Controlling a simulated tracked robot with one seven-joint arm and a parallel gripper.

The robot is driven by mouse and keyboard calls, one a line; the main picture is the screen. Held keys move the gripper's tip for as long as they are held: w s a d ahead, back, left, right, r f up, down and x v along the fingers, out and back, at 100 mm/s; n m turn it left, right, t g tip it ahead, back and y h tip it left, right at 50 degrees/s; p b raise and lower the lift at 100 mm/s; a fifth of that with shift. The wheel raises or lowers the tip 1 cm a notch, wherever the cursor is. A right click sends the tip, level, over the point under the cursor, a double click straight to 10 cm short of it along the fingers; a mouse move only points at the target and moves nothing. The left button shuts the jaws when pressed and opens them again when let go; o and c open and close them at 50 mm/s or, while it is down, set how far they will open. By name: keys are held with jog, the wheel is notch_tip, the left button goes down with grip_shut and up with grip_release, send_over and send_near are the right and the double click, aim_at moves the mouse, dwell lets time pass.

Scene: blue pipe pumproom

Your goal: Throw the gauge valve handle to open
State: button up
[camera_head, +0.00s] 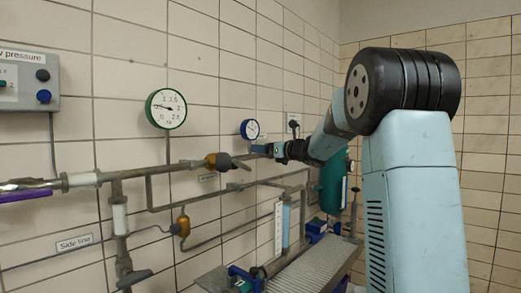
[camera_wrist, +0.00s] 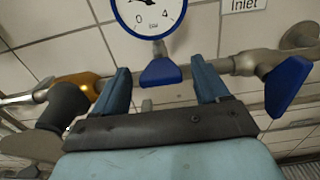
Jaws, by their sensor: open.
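A small blue-rimmed gauge (camera_wrist: 150,14) is at the top of the wrist view, cut off by the frame edge. Just below it, a blue gauge valve handle (camera_wrist: 160,73) hangs from a short stem. My gripper (camera_wrist: 163,68) is open, with one blue finger on each side of this handle and visible gaps between. I see no contact; depth is hard to judge. In the head view the blue-rimmed gauge (camera_head: 250,129) is on the wall, with my gripper (camera_head: 262,149) just below it. The handle cannot be made out there.
A second blue handle (camera_wrist: 288,86) is on the pipe to the right, near the "Inlet" label (camera_wrist: 243,5). An orange-brass fitting with a dark part (camera_wrist: 65,105) is close on the left. In the head view, a green-rimmed gauge (camera_head: 166,109) and pipes line the wall.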

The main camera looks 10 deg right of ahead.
jog(key=shift+w+a, duration=0.35)
jog(key=shift+w, duration=0.05)
jog(key=shift+c, duration=0.5)
